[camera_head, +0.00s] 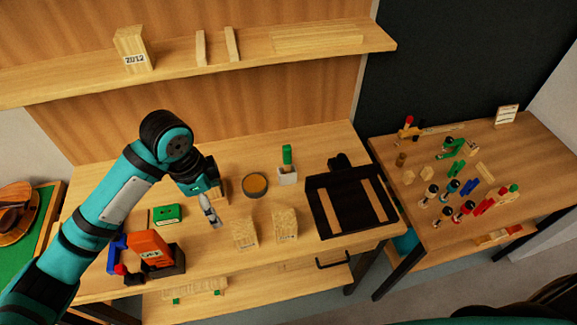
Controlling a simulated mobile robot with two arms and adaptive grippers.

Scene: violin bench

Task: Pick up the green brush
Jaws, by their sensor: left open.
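A green upright piece, which looks like the green brush (287,154), stands in a small pale block-like holder (287,176) on the bench. Its lower end is hidden in the holder. My left gripper (212,214) is over the bench to the left of the brush, pointing down, open, with nothing seen between its fingers. It is apart from the brush, with a round dish between them. My right gripper is not in view.
The round dish (255,185) stands left of the holder, and a dark tray (320,208) stands right of it. Wooden blocks (245,234) are in front. An orange box (150,248) and a green case (167,214) lie left. A shelf (280,55) runs above.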

